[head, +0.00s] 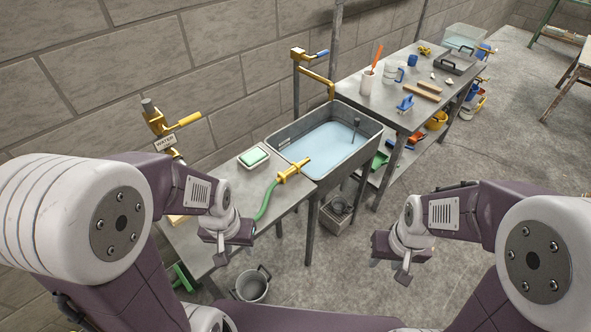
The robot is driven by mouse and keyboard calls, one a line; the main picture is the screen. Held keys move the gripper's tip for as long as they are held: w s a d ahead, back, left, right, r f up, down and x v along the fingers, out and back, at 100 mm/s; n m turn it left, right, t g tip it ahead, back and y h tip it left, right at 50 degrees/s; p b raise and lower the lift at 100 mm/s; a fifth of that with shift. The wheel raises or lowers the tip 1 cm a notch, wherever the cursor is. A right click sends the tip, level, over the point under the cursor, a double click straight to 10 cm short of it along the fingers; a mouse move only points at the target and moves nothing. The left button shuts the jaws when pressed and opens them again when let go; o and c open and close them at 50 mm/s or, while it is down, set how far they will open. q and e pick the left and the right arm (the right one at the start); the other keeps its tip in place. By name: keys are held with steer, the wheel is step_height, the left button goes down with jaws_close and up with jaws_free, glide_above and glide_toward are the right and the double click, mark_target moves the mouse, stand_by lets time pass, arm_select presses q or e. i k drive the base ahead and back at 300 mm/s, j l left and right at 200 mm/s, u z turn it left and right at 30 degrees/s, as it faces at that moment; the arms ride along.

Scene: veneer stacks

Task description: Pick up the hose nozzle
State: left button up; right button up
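The hose nozzle (292,170) is yellow and lies at the right end of the grey side table, close to the sink's left rim. A green hose (266,201) runs from it back toward my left arm, which hides the hose's other end. My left gripper (222,254) is left of and nearer than the nozzle, at the table's front edge, apart from the nozzle. My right gripper (403,275) hangs over the floor right of the sink, far from the nozzle. Both grippers are small in view, and their finger gaps do not show clearly.
The sink (372,130) holds water. A yellow water valve (181,124) stands at the wall. A workbench (385,108) with tools and cups stands behind right. A bucket (252,287) stands below on the floor.

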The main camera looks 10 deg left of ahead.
mark_target(296, 168)
steer(key=i+u, duration=0.1)
steer(key=u, duration=0.3)
steer(key=i+l+u, duration=0.1)
steer(key=u, duration=0.25)
steer(key=i+l+u, duration=0.1)
steer(key=u, duration=0.3)
steer(key=l+u, duration=0.15)
steer(key=u, duration=0.2)
steer(key=i+l, duration=0.05)
